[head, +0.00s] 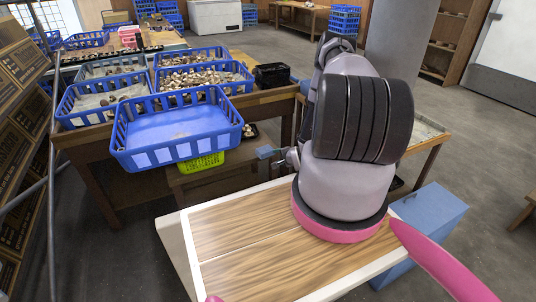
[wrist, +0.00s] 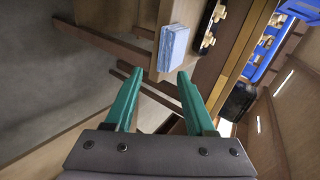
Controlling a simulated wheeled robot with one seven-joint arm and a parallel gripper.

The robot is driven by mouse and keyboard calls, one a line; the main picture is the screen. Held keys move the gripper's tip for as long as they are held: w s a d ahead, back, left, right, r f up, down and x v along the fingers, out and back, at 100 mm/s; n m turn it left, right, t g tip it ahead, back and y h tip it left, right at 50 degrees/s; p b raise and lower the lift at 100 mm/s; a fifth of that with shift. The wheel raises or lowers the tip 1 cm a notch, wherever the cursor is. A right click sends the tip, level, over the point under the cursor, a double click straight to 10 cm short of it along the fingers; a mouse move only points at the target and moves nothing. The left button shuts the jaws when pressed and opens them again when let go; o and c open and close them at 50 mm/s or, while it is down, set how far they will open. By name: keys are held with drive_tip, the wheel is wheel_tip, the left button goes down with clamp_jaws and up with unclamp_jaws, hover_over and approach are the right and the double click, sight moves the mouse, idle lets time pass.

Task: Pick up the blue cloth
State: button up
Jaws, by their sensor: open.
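The blue cloth (wrist: 173,47) shows in the wrist view as a light-blue folded block near the edge of a wooden surface (wrist: 143,14). In the head view the cloth (head: 267,152) is a small blue patch by the low wooden bench, left of my arm. My gripper (wrist: 159,73) is open, with its two teal fingers apart and nothing between them. The cloth lies beyond the fingertips, slightly right of centre, and looks apart from them. In the head view my arm hides most of the gripper.
A black tray (wrist: 212,27) with mushrooms lies right of the cloth in the wrist view. In the head view a large blue crate (head: 177,132) overhangs the table edge, above a green basket (head: 201,162). A black box (head: 272,75) stands behind. Open floor lies to the right.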

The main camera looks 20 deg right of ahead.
sight(268, 155)
drive_tip(key=shift+m, duration=0.5)
drive_tip(key=shift+a+r+x, duration=0.1)
drive_tip(key=shift+a+x, duration=0.05)
drive_tip(key=shift+x, duration=1.35)
drive_tip(key=shift+a+r+x, duration=0.1)
drive_tip(key=shift+x, duration=1.4)
drive_tip(key=shift+a+r+x, duration=0.1)
drive_tip(key=shift+a+x, duration=0.05)
drive_tip(key=shift+x, duration=1.3)
drive_tip(key=shift+w, duration=0.2)
clamp_jaws()
drive_tip(key=shift+r, duration=1.2)
